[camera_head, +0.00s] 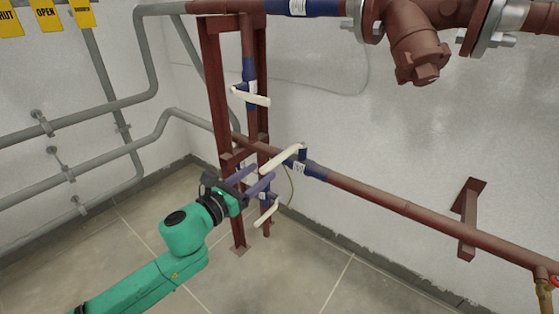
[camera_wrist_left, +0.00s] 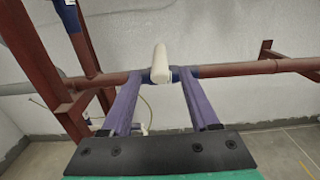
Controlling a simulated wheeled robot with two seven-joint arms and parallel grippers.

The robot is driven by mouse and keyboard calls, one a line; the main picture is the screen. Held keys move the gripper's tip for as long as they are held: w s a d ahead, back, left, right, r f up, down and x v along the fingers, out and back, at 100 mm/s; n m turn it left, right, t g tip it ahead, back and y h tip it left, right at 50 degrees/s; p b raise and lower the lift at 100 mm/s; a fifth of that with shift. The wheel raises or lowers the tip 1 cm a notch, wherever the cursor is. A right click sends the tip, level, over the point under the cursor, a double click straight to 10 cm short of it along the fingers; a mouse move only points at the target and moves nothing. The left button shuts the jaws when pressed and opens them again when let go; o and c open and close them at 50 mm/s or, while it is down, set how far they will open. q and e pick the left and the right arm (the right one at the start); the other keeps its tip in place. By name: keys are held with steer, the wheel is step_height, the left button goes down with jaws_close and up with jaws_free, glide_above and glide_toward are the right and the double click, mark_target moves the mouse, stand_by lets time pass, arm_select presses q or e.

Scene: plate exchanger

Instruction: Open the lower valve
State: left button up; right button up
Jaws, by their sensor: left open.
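Three valves with white lever handles show in the head view. The lower valve's white handle (camera_head: 266,212) hangs at a slant on the short vertical pipe, below and just right of my left gripper. The middle valve's handle (camera_head: 283,158) sits on the horizontal brown pipe; in the left wrist view this handle (camera_wrist_left: 160,64) appears between and beyond the fingertips. The upper valve's handle (camera_head: 252,97) is higher on the vertical pipe. My left gripper (camera_head: 263,176) has purple fingers spread apart, with nothing held; it also shows in the left wrist view (camera_wrist_left: 161,74). My right gripper is out of view.
A brown steel frame (camera_head: 220,90) stands just left of the valves. The brown horizontal pipe (camera_head: 400,205) runs right along the wall past a wall bracket (camera_head: 468,220). Grey pipes (camera_head: 90,116) line the left wall. The tiled floor (camera_head: 310,275) is clear.

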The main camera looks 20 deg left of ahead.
mark_target(280, 156)
arm_select(q)
steer(key=x, duration=0.9)
steer(key=shift+w, duration=0.1)
jaws_close()
steer(key=shift+f, duration=0.1)
stand_by(0.9)
